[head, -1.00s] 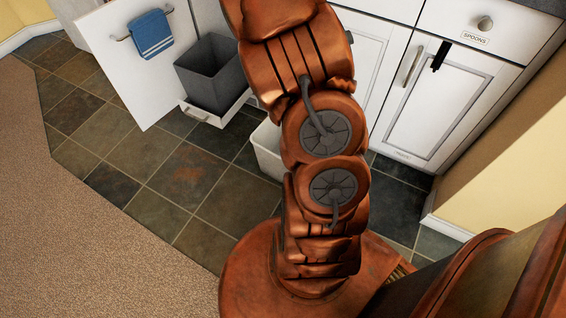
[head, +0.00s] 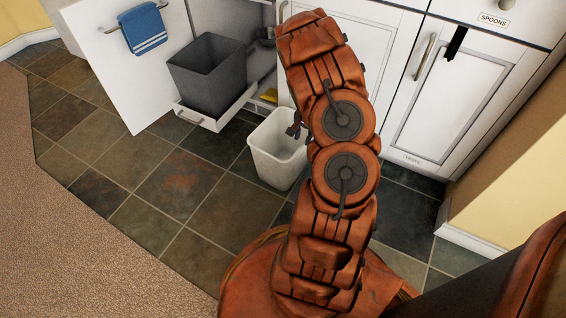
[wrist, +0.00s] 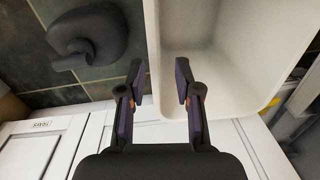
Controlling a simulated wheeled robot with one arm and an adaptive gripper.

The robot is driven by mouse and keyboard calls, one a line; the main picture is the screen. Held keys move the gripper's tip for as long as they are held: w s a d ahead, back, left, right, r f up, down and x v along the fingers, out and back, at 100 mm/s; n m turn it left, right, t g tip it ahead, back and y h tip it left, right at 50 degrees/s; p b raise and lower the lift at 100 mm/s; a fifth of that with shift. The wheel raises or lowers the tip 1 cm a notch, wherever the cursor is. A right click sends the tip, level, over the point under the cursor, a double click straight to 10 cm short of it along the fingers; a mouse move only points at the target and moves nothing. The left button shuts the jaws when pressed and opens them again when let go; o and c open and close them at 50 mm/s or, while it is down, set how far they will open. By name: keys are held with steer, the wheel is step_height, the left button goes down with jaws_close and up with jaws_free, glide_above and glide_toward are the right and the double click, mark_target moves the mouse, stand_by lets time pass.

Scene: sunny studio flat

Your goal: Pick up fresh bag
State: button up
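I cannot make out a fresh bag for certain in either view. A dark grey rounded thing (wrist: 90,38) with a narrower end shows over the floor tiles in the wrist view; I cannot tell whether it is a bag. The white bin (head: 277,152) stands on the floor left of my arm and looks empty in the part I see; in the wrist view its inside (wrist: 215,65) fills the right half. My gripper (wrist: 158,85) is open and empty, one finger over the bin and the other outside its rim.
A grey bin (head: 208,75) stands in a pulled-out cabinet drawer (head: 215,118). The open white door (head: 115,60) carries a blue towel (head: 142,28). Something yellow (head: 269,95) lies inside the cabinet. White cupboards line the back. The tiled floor at left is clear.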

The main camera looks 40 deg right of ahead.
mark_target(303, 144)
step_height(303, 144, down, 5)
steer(key=shift+s+f+b, duration=0.15)
steer(key=shift+b, duration=1.1)
steer(key=shift+c, duration=0.4)
jaws_close()
